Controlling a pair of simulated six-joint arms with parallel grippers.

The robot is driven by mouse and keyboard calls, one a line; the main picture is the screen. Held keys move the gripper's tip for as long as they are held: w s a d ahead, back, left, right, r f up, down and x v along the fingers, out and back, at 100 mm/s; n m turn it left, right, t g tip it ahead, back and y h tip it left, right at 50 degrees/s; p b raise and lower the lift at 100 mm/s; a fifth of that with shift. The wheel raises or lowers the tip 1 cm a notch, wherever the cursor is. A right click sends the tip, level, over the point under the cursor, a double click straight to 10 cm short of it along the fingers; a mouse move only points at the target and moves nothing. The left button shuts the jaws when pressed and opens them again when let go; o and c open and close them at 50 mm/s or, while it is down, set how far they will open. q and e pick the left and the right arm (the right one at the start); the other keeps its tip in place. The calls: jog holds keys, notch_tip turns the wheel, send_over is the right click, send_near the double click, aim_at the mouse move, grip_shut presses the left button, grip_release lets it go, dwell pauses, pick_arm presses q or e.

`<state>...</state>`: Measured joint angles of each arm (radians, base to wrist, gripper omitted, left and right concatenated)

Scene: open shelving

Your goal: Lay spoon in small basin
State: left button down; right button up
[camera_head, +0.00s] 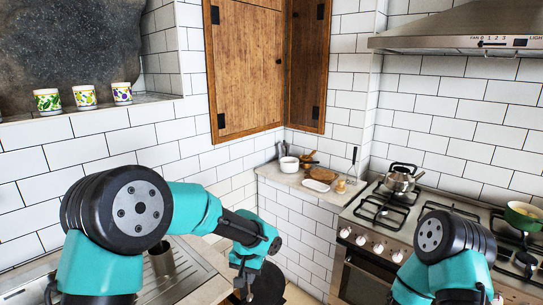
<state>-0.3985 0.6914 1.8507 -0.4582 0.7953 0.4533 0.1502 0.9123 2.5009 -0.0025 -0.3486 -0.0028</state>
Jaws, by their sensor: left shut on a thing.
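My left gripper (243,285) points down at the lower middle, beside the right edge of the metal sink drainboard (195,277). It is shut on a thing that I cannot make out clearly. A dark rounded shape (268,285) shows just right of the gripper; I cannot tell if it is held or stands behind. No spoon can be clearly told apart. The small basin is not clearly visible; my left arm and the frame edge hide much of the sink. My right arm is at the lower right, and its gripper is out of view.
A metal cup (162,258) stands on the sink area. A corner counter holds a white pot (289,164), a white tray (316,185) and a small jar (341,186). A kettle (400,178) and green pot (522,215) sit on the stove (375,242). Three patterned cups (84,97) line a ledge.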

pick_arm(q)
jog(key=shift+r, duration=0.1)
jog(key=s+a+r+n, duration=0.2)
jog(key=a+r+n, duration=0.1)
jog(key=a+r, duration=1.1)
jog(key=shift+s+r, duration=0.3)
jog(key=shift+r, duration=0.5)
jog(key=w+a+f+n+g, duration=0.1)
jog(key=a+n, duration=0.2)
jog(key=a, duration=0.4)
jog(key=w+a+f+n+g, duration=0.1)
jog(key=a+f+n, duration=0.1)
jog(key=a, duration=0.4)
jog(key=s+a+f+n+g+h, duration=0.1)
jog(key=s+a+n, duration=0.3)
jog(key=a, duration=0.6)
jog(key=s+a+f+n+h, duration=0.2)
jog(key=s+a+n, duration=0.2)
jog(key=a, duration=0.7)
jog(key=s+a+f+n+g+h, duration=0.1)
jog(key=s+a, duration=0.4)
jog(key=a, duration=0.6)
jog(key=f+n+h, duration=0.1)
jog(key=n, duration=0.1)
jog(key=shift+a+n+g, duration=0.25)
jog(key=shift+n+g, duration=0.05)
jog(key=shift+n, duration=0.1)
